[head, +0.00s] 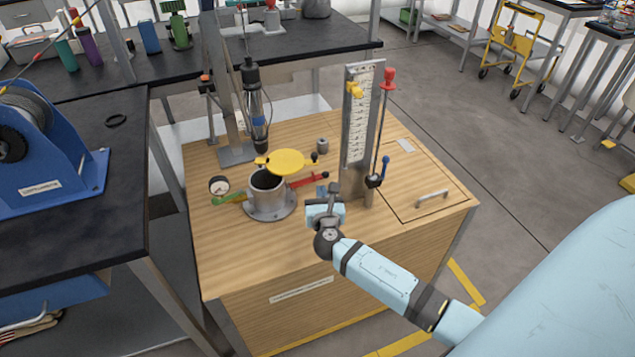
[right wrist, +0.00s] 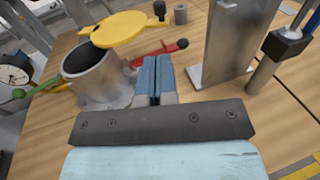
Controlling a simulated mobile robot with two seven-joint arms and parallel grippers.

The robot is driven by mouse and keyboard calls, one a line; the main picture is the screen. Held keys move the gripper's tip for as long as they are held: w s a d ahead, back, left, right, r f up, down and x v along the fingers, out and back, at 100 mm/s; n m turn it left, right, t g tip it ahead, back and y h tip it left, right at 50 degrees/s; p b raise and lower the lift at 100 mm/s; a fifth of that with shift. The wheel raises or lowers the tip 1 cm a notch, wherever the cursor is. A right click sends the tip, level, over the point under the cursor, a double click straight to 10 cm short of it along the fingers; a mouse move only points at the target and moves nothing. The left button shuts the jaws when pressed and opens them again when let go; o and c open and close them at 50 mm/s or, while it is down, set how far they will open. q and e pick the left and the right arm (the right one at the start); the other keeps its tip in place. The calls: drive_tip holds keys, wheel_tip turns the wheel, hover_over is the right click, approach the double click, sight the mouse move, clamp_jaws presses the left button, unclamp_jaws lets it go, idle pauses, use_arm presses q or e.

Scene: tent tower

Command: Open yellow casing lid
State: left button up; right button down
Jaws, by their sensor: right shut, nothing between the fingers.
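The grey cylindrical casing (head: 268,204) stands on the wooden bench, and its dark opening shows. Its round yellow lid (head: 288,160) sits at the far right side of the rim, swung off most of the opening. In the right wrist view the lid (right wrist: 120,30) appears above and behind the casing (right wrist: 97,78), with the opening uncovered. My right gripper (head: 327,196) is to the right of the casing, near the tall metal plate. Its blue fingers (right wrist: 155,77) are pressed together with nothing between them, apart from the lid. My left gripper is not in view.
A red handle (head: 308,180) and a green handle (head: 229,198) stick out from the casing. A gauge (head: 219,185) is at its left. A tall metal plate with a scale (head: 357,130) stands right of it. The bench's front is clear.

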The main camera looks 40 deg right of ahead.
drive_tip(key=b, duration=0.2)
approach(317, 164)
drive_tip(key=w, duration=0.2)
drive_tip(key=w+d+r, duration=0.2)
drive_tip(key=w, duration=0.1)
drive_tip(key=shift+w+d+r, duration=0.1)
drive_tip(key=shift+w+d, duration=0.15)
drive_tip(key=shift+w, duration=0.05)
drive_tip(key=shift+w+d, duration=0.3)
drive_tip(key=shift+w, duration=0.35)
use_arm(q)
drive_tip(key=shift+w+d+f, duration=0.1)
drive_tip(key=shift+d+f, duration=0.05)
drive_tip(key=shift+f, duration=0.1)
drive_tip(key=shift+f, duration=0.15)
use_arm(e)
drive_tip(key=shift+d, duration=0.1)
drive_tip(key=shift+w+d, duration=0.8)
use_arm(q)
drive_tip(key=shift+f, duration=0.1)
use_arm(e)
drive_tip(key=shift+s, duration=0.15)
